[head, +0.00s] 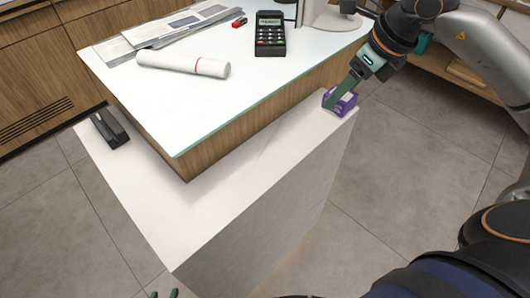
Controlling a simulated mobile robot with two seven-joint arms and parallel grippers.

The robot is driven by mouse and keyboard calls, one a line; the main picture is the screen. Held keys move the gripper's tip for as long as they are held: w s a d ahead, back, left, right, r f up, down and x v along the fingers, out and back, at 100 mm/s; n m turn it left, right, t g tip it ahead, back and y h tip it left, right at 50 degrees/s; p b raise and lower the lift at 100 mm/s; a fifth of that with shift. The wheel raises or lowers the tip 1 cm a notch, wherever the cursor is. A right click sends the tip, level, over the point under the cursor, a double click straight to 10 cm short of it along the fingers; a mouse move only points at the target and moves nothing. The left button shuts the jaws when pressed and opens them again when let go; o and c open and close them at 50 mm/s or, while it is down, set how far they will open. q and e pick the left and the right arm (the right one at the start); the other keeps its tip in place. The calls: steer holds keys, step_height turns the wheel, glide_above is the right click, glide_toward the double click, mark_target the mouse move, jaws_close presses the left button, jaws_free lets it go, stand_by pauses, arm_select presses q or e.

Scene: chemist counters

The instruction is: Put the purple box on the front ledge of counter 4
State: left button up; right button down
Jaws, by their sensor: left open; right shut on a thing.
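The purple box (346,104) is at the right end of the white front ledge (241,196) of the counter. My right gripper (340,97) reaches down from the upper right and is shut on the box. The box appears to be at the ledge surface, close to its outer edge; I cannot tell whether its whole base touches. My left gripper (164,294) shows only as fingertips at the bottom edge of the head view, apart and empty, in front of the ledge. No counter number is visible.
A black device (110,128) lies at the ledge's left end. The raised glass top (190,107) holds a white roll (183,64), a card terminal (270,34), papers (165,29) and a red item (239,22). The middle of the ledge is clear.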

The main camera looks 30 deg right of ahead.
steer(key=shift+w+a, duration=0.1)
steer(key=shift+a, duration=0.3)
steer(key=w+a+f, duration=0.1)
steer(key=a+f, duration=0.2)
steer(key=a, duration=0.1)
steer(key=w+a+f+p, duration=0.1)
steer(key=a+f, duration=0.2)
steer(key=a, duration=0.1)
steer(key=w+a+f, duration=0.1)
steer(key=a+f, duration=0.2)
steer(key=a, duration=0.1)
steer(key=shift+w+f+p, duration=0.1)
steer(key=shift+w+p, duration=0.2)
steer(key=shift+p, duration=0.05)
arm_select(q)
steer(key=shift+s+a+r, duration=0.15)
steer(key=shift+a+r, duration=0.45)
arm_select(e)
steer(key=shift+w+a+f, duration=0.1)
steer(key=shift+a+f, duration=0.1)
steer(key=shift+f, duration=1.6)
steer(key=shift+f, duration=0.25)
arm_select(q)
steer(key=shift+d, duration=0.1)
arm_select(e)
steer(key=shift+c, duration=0.7)
jaws_free()
steer(key=shift+r, duration=0.15)
